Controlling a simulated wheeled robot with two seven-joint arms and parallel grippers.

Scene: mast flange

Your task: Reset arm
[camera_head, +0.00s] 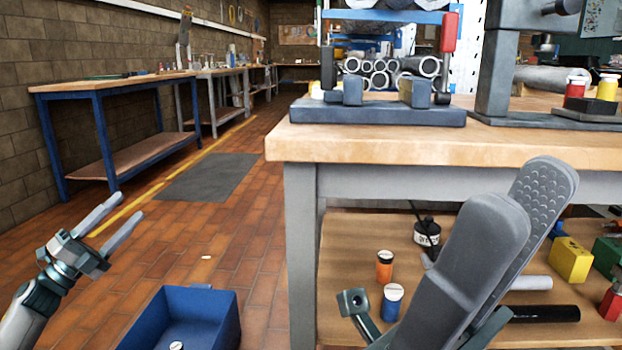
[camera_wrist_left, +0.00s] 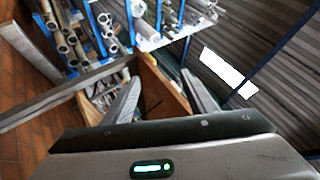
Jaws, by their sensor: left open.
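My left gripper (camera_head: 127,207) is at the lower left of the head view, above the tiled floor and left of the workbench. Its two fingers are apart with nothing between them. In the left wrist view the same gripper (camera_wrist_left: 163,88) shows both fingertips spread and empty. My right gripper (camera_head: 517,192) is large in the foreground at the lower right, in front of the workbench (camera_head: 420,147). Its smooth near finger overlaps the far one, whose dotted inner pad is visible, so the jaws look apart. No held object shows; the space between the fingers is partly hidden.
A blue bin (camera_head: 222,318) stands on the floor between the left gripper and the workbench. The lower shelf (camera_head: 345,245) carries bottles and jars, including an orange jar (camera_head: 384,267). A blue-legged table (camera_head: 110,88) stands by the wall. Floor between is largely clear.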

